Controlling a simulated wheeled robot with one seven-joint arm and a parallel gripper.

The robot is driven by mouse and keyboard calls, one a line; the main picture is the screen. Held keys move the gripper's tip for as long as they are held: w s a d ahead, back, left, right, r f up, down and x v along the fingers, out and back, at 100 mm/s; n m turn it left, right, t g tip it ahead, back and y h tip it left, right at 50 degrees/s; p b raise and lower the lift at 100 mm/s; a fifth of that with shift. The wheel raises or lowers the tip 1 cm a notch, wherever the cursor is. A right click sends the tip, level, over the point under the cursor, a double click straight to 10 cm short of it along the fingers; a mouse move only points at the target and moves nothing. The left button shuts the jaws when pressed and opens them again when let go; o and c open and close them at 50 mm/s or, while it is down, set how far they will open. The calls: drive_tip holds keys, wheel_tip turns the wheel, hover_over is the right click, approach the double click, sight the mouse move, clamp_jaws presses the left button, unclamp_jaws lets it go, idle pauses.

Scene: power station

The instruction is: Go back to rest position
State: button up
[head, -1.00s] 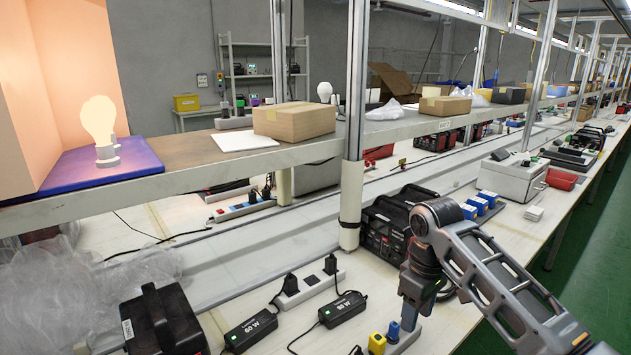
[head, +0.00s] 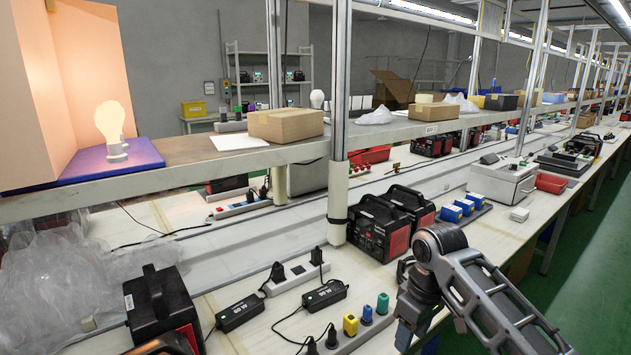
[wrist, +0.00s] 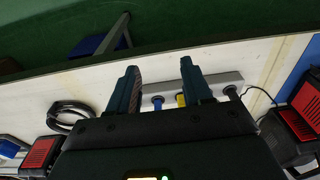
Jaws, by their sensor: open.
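My arm reaches in from the right of the head view, over the front edge of the long white workbench (head: 270,330). A grey power strip (wrist: 228,78) with a blue plug (wrist: 158,103) and a yellow plug (wrist: 181,99) shows behind the fingers. In the head view this strip (head: 375,331) lies left of my arm, with yellow, blue and green plugs.
Black-and-red power units (head: 375,225) stand behind my arm. Chargers (head: 323,296), a white socket strip (head: 295,277) and a black case (head: 160,300) lie on the bench. A shelf (head: 240,160) on a metal post (head: 339,120) runs above. Green floor (head: 585,260) is open at right.

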drive_tip(key=s+a+f+m+t+y, duration=0.1)
drive_tip(key=s+a+f+t+y, duration=0.1)
drive_tip(key=s+a+f, duration=0.35)
drive_tip(key=s+a+f+m+t+y, duration=0.1)
drive_tip(key=s+a+f+y, duration=0.15)
drive_tip(key=a, duration=0.55)
drive_tip(key=s+a+f+m+t, duration=0.3)
drive_tip(key=s+t, duration=0.1)
drive_tip(key=s, duration=0.7)
drive_tip(key=s+d+r+m+t+h, duration=0.2)
drive_tip(key=s+d, duration=0.3)
drive_tip(key=s, duration=0.4)
drive_tip(key=s+d+r+m+t+h, duration=0.1)
drive_tip(key=s+d+r+m+t, duration=0.3)
drive_tip(key=s, duration=0.6)
drive_tip(key=s+d+r+n+t+h, duration=0.1)
drive_tip(key=s+d+r+n+h, duration=0.1)
drive_tip(key=s+d+r, duration=0.8)
wheel_tip(320, 180, up, 3)
drive_tip(key=shift+s+r+n+t, duration=0.1)
drive_tip(key=shift+s+n+t, duration=0.2)
drive_tip(key=shift+s+n, duration=0.5)
drive_tip(key=shift+w, duration=0.1)
drive_tip(key=shift+c, duration=0.2)
